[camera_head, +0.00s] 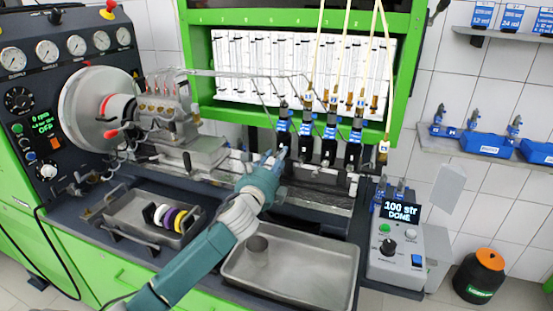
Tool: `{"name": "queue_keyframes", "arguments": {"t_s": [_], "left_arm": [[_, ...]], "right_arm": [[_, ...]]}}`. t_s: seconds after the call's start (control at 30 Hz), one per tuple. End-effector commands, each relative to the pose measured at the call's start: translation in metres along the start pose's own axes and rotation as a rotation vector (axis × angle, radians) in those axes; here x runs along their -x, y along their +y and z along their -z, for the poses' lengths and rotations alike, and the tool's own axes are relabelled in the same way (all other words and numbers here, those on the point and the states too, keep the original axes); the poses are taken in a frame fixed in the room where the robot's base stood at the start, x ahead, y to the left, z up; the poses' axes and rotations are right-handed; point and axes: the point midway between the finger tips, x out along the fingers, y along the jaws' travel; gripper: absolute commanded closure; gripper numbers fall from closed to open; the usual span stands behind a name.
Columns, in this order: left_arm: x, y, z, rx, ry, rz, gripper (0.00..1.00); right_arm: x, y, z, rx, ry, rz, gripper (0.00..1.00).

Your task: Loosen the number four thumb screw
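A row of several injectors with blue labels hangs below the white gauge panel, including a leftmost one (282,122) and a rightmost one (356,130). They stand in black holders on the bench rail. The thumb screws are too small to make out, and I cannot tell which one is number four. My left gripper (274,156) is in front of and below the leftmost injector, pointing toward the rail. Its two fingertips look slightly apart, with nothing visible between them. My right gripper is not in view.
A smaller tray with coloured rings (170,217) is at left. The pump (165,110) stands behind it. A control box (397,245) stands at right.

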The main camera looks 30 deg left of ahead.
Motion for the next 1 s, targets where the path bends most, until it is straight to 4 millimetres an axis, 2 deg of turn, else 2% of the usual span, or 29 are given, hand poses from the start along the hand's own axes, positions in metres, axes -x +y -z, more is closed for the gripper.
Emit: {"name": "queue_keyframes", "arguments": {"t_s": [0.1, 0.3, 0.67, 1.0], "left_arm": [[0.000, 0.000, 0.000, 0.000, 0.000, 0.000, 0.65], [0.000, 0.000, 0.000, 0.000, 0.000, 0.000, 1.00], [0.000, 0.000, -0.001, 0.031, 0.000, -0.001, 1.00], [0.000, -0.001, -0.002, 0.237, 0.002, -0.007, 1.00]], "right_arm": [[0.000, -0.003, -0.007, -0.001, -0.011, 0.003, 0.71], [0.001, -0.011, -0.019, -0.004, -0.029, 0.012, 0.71], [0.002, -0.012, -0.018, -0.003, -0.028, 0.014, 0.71], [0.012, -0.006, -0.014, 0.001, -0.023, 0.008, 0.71]]}}
